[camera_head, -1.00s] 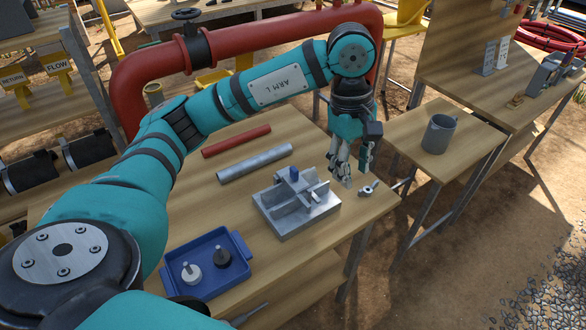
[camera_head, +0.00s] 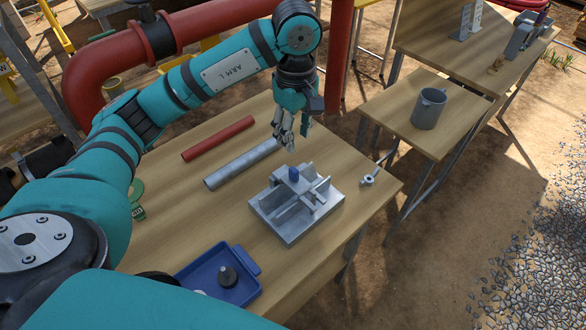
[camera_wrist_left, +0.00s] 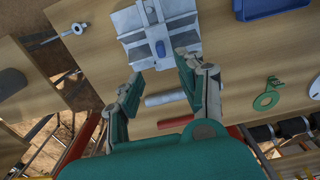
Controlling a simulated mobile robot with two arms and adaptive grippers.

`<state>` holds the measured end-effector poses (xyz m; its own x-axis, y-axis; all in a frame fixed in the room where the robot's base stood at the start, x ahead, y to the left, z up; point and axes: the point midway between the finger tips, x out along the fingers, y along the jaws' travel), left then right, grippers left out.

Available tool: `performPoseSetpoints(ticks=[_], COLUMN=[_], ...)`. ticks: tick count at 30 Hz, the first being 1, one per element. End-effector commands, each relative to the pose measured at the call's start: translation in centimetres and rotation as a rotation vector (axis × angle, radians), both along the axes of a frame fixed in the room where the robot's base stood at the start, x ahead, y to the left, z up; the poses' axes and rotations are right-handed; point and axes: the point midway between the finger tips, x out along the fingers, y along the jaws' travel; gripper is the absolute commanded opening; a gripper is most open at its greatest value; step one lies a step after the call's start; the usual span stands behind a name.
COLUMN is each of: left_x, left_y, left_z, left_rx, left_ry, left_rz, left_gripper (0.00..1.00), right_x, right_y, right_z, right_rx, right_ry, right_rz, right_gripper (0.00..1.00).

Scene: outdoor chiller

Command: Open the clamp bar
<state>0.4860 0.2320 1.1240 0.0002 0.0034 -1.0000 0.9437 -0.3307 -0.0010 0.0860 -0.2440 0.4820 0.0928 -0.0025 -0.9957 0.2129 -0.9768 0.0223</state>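The grey metal clamp fixture (camera_head: 298,208) sits on the wooden table, with grooves between upright walls. My left gripper (camera_head: 291,146) hangs fingers down above the far side of the fixture, apart from the knob. In the wrist view its fingers (camera_wrist_left: 158,70) are spread and empty. My right gripper does not show.
A grey pipe (camera_head: 240,164) and a red pipe (camera_head: 218,138) lie left of the fixture. A blue tray (camera_head: 218,272) is in front. A small metal eye-ended part (camera_head: 368,180) lies to the right. A grey mug (camera_head: 429,108) stands on the side table.

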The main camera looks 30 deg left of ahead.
Motion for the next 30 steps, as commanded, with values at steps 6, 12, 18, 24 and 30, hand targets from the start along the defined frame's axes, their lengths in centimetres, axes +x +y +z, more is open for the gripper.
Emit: performPoseSetpoints(ticks=[6, 12, 18, 24, 30], left_x=[-0.2, -0.1, 0.0, 0.0, 0.0], left_y=[0.1, 0.1, 0.1, 0.1, 0.1], left_z=[-4.7, -8.9, -11.7, -12.8, -12.9], left_rx=[0.000, 0.000, 0.000, 0.000, 0.000], left_ry=[0.005, 0.005, 0.002, -0.001, -0.001], left_rz=[0.003, 0.003, 0.003, 0.001, 0.001], left_gripper=[0.38, 0.38, 0.38, 0.38, 0.38], right_x=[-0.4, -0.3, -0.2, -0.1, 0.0], right_y=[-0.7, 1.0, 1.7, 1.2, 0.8], right_z=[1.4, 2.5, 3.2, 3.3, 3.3], right_rx=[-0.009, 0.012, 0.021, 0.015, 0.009], right_ry=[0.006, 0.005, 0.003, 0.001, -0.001], right_rz=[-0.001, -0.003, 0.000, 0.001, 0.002], right_gripper=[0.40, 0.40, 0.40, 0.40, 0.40])
